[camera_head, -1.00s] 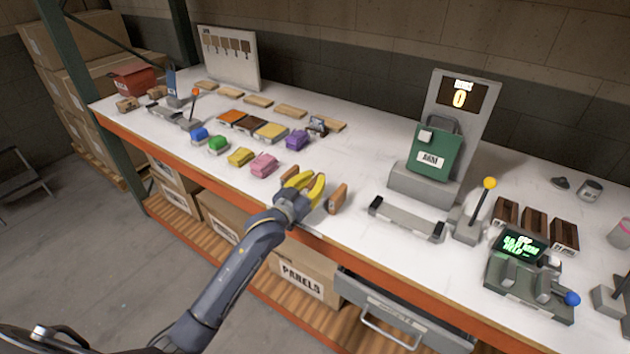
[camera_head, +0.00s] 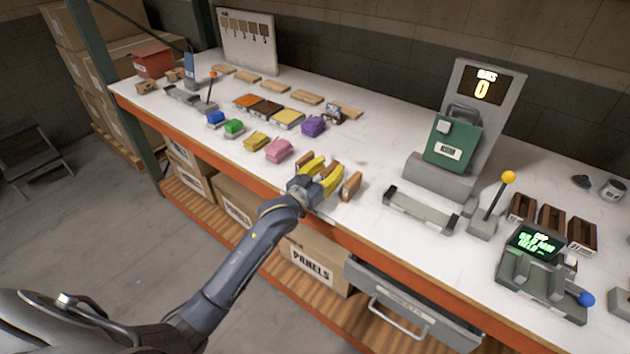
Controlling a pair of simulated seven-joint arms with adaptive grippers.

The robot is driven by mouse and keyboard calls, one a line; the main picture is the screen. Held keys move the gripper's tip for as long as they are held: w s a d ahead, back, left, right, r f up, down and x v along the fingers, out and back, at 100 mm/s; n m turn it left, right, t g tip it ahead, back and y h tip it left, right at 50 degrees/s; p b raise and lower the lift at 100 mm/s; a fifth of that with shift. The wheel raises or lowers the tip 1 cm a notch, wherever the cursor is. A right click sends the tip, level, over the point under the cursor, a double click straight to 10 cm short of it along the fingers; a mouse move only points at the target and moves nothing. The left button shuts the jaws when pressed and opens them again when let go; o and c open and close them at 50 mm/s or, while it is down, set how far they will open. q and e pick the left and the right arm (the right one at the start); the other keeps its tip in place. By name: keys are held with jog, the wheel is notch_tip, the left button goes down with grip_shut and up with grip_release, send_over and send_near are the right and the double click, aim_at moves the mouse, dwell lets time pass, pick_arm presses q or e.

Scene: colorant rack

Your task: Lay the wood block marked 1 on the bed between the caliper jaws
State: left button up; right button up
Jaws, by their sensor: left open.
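Several small brown wood blocks stand in a row near the front edge: a left one (camera_head: 304,160), a middle one (camera_head: 329,164), partly hidden by my fingers, and a right one (camera_head: 351,186). I cannot read a number on any of them. My left gripper (camera_head: 321,174), with yellow fingers, is open at the middle block; I cannot tell whether it touches it. A grey low bed with an upright jaw at each end (camera_head: 421,211) lies to the right. A lever with a yellow knob (camera_head: 508,178) stands beside it. My right gripper is not in view.
A scale-like stand with a green box (camera_head: 452,143) and display reading 0 is behind the bed. A green-screen device (camera_head: 541,271) with a blue knob is at right. Coloured pieces, including a pink one (camera_head: 278,150), lie left. White table is clear between blocks and bed.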

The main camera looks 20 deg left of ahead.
pick_arm(q)
jog(key=v, duration=1.7)
jog(key=a+f+n+g+y, duration=0.1)
jog(key=a+f+g+y, duration=0.2)
jog(key=f, duration=1.8)
jog(key=s+a+f+g+y, duration=0.15)
jog(key=s+f, duration=0.25)
jog(key=f, duration=0.6)
jog(key=s+f+g+h, duration=0.1)
jog(key=s+f+g, duration=0.25)
jog(key=f, duration=0.65)
jog(key=s+d+f+g, duration=0.1)
jog(key=s+f+g, duration=0.2)
jog(key=s+f, duration=0.9)
jog(key=s+d+f+g+y, duration=0.1)
jog(key=s+f+g, duration=0.2)
jog(key=s+f, duration=0.9)
jog(key=s, duration=0.6)
jog(key=shift+s+m, duration=0.3)
jog(key=shift+m, duration=0.1)
jog(key=shift+o, duration=0.6)
jog(key=s+d+f+g, duration=0.2)
jog(key=s+f, duration=0.1)
jog(key=s, duration=0.8)
jog(key=shift+m, duration=0.4)
jog(key=shift+y, duration=0.25)
jog(key=shift+w+a, duration=0.1)
